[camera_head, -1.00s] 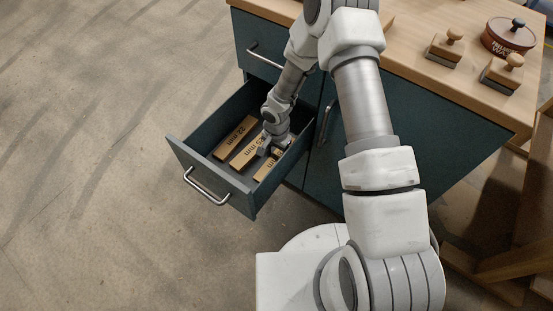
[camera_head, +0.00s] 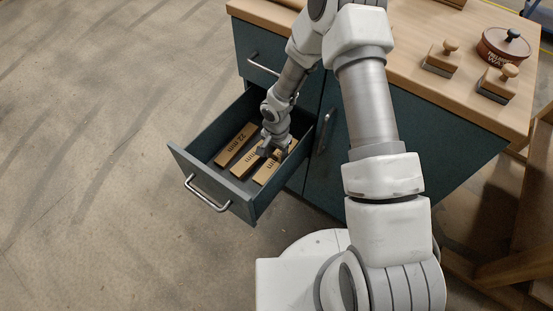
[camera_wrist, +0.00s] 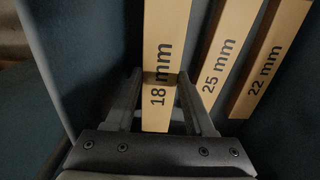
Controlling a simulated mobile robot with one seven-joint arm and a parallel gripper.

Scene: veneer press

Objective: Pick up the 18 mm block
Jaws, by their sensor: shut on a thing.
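The 18 mm block (camera_wrist: 166,30) is a long pale wooden bar with a black label, at the near side of the row in the open drawer (camera_head: 188,162). In the wrist view my gripper (camera_wrist: 157,84) has one finger on each side of it and is shut on it, just around the label. In the head view my gripper (camera_head: 272,149) is down in the drawer, and the front end of the 18 mm block (camera_head: 264,174) shows beside it. I cannot tell whether the block is clear of the drawer floor.
The 25 mm block (camera_wrist: 224,50) lies close beside the 18 mm block, and the 22 mm block (camera_wrist: 270,60) lies beyond it. The drawer walls stand close around the row. On the bench top (camera_head: 440,88) are two knobbed blocks (camera_head: 440,60) and a round wax tin (camera_head: 503,46).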

